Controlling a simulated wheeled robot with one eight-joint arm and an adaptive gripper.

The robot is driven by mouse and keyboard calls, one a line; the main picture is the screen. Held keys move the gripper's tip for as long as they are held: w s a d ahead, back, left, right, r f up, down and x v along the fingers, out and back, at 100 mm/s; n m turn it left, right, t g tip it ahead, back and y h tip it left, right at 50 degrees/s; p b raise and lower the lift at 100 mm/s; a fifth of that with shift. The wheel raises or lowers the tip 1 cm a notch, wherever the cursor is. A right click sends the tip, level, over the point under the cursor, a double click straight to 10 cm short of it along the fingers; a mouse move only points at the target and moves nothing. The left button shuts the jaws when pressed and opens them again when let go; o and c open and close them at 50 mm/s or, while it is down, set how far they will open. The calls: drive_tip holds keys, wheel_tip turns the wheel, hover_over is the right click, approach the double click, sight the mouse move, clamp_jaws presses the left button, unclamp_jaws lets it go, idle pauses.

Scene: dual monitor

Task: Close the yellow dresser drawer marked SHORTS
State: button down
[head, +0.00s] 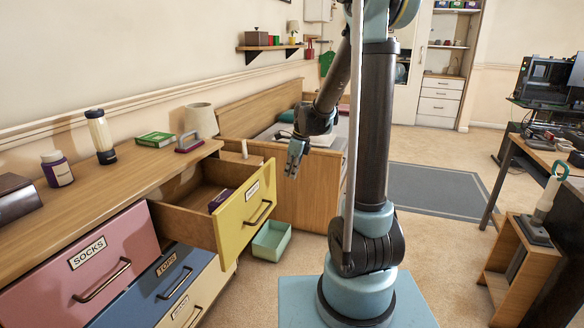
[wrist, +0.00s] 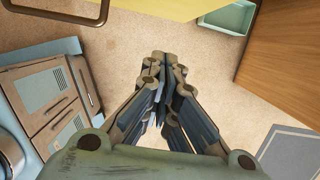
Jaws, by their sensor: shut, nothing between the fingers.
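The yellow drawer (head: 244,215) of the wooden dresser (head: 130,183) stands pulled out in the head view. Its front has a white label, too small to read surely, and a dark metal handle (head: 259,212). A purple item (head: 221,200) lies inside it. My gripper (head: 293,172) is shut and empty, to the right of the drawer front and higher, apart from it. In the wrist view my gripper (wrist: 168,95) points down over the floor. The yellow drawer front (wrist: 165,8) and its handle (wrist: 50,22) show along the top edge there.
The pink SOCKS drawer (head: 60,262) and blue drawer (head: 160,285) are in the same dresser. A mint bin (head: 271,240) stands on the floor beyond the yellow drawer. A wooden bed (head: 308,190) stands behind my gripper. Open floor (head: 245,300) lies before the dresser.

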drive_tip(key=w+a+f, duration=0.2)
drive_tip(key=a+f, duration=0.2)
drive_tip(key=shift+a, duration=0.35)
drive_tip(key=shift+f, duration=0.1)
idle(0.4)
